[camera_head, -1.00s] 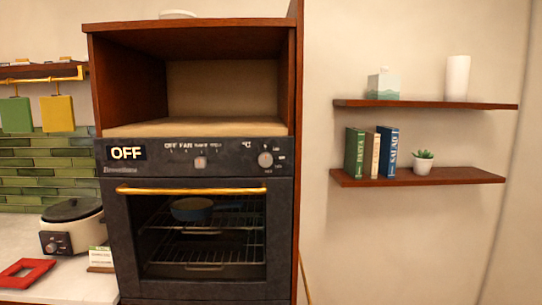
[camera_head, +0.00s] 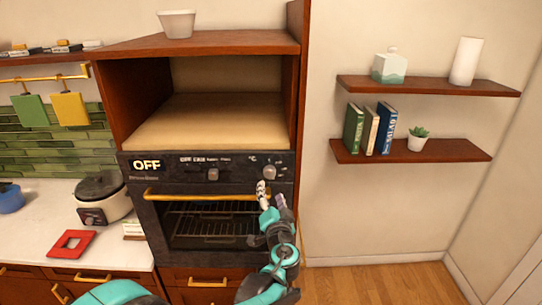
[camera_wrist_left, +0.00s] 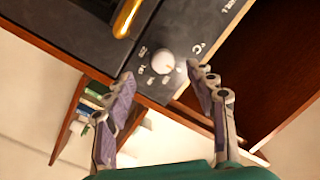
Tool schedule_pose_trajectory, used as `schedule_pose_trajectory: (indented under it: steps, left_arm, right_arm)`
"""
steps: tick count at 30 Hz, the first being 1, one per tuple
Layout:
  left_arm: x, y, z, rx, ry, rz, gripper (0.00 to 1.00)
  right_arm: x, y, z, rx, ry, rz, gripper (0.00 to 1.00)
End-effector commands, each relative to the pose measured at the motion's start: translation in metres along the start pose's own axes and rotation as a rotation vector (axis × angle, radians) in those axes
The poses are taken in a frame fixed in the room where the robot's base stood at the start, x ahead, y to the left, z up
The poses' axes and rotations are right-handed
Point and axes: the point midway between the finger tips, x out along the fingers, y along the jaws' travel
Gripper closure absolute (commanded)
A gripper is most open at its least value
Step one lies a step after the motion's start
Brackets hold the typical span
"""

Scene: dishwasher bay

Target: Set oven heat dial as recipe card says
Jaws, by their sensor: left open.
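The oven (camera_head: 205,215) has a black front with a lit "OFF" display (camera_head: 147,164). The heat dial (camera_head: 269,171), a pale round knob at the right of the panel, shows larger in the left wrist view (camera_wrist_left: 162,61), with temperature marks and a °C label around it. A small card (camera_head: 133,230) stands on the counter left of the oven; its writing is too small to read. My left gripper (camera_head: 272,198) is just below the dial. In the left wrist view the open gripper (camera_wrist_left: 160,75) has its fingertips either side of the dial, apparently without touching it. My right gripper is out of view.
A gold handle (camera_head: 208,196) crosses the oven door close to my left gripper. Wall shelves (camera_head: 425,150) hold books and a plant on the right.

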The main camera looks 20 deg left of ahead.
Motion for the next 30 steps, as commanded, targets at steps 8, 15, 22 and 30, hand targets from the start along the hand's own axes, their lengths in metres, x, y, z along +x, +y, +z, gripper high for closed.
schedule_pose_trajectory:
  steps: [8, 15, 22, 30]
  left_arm:
    - [0.025, -0.001, -0.014, 0.016, 0.029, -0.010, 0.44]
    - [0.063, -0.001, -0.015, 0.017, 0.029, -0.009, 0.44]
    - [0.080, -0.001, -0.015, 0.017, 0.029, -0.008, 0.44]
    - [0.081, -0.001, -0.015, 0.016, 0.029, -0.008, 0.52]
  right_arm:
    - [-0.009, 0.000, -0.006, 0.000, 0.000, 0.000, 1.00]
    - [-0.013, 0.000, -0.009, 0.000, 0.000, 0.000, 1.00]
    - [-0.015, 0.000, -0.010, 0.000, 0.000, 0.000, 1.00]
    - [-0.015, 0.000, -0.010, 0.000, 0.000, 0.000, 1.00]
